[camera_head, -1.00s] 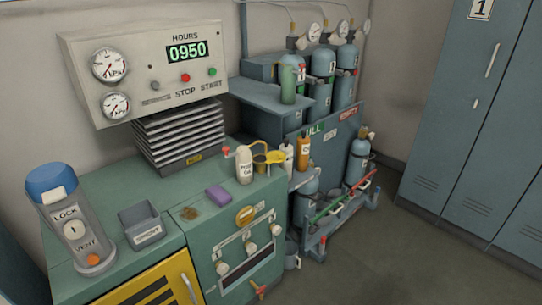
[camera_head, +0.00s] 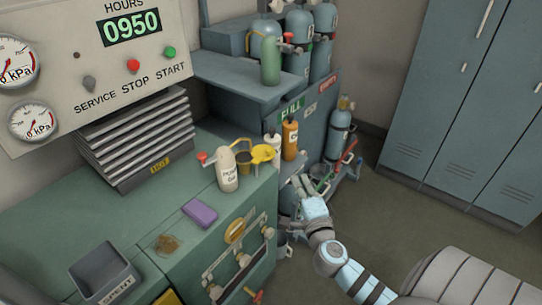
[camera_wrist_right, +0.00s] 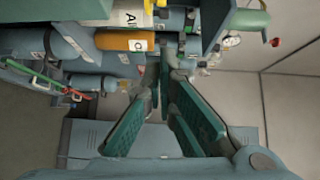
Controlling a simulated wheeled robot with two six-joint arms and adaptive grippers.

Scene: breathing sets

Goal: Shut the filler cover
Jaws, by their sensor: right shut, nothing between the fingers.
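A yellow round flap (camera_head: 262,153), which looks like the filler cover, sits swung out beside a short yellow-rimmed filler neck (camera_head: 244,161) at the back right corner of the green cabinet top. The neck's opening looks uncovered. My right gripper (camera_head: 299,184) is to the right of the flap, beyond the cabinet's edge and apart from it. Its fingers (camera_wrist_right: 165,75) are shut and empty in the right wrist view. I cannot make out the flap there. My left gripper is not in view.
A purple sponge (camera_head: 200,213) and a grey bin (camera_head: 104,275) are on the cabinet top. White and orange bottles (camera_head: 290,139) stand behind my right gripper. Open floor lies to the right.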

